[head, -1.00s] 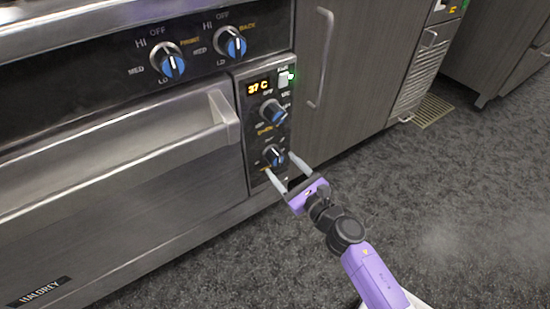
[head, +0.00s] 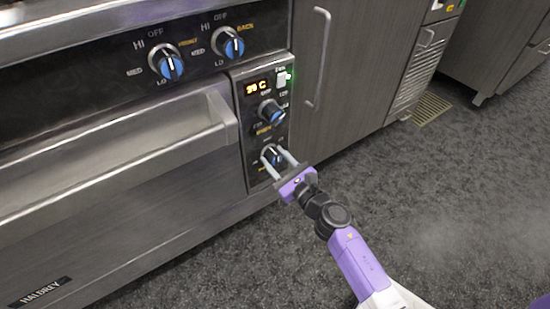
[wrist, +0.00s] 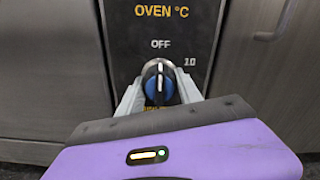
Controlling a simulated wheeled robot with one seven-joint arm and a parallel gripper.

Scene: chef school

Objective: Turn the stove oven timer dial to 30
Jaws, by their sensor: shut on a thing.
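The oven timer dial (head: 271,154) is the lower knob on the narrow black control panel at the right end of the stove. It is blue with a white pointer mark. In the wrist view the dial (wrist: 158,84) sits below the words OFF and, to the right, 10; its white mark points up toward OFF. My purple gripper (head: 276,161) is shut on the dial, one pale finger on each side; the gripper also shows in the wrist view (wrist: 160,90). The lower part of the dial's scale is hidden behind my gripper.
The oven temperature knob (head: 271,111) sits just above, under a lit display (head: 258,86) and a switch (head: 282,80). Two burner knobs are up left. The oven handle (head: 130,147) juts out left of the panel. A grey cabinet door (head: 345,70) stands right; open floor lies in front.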

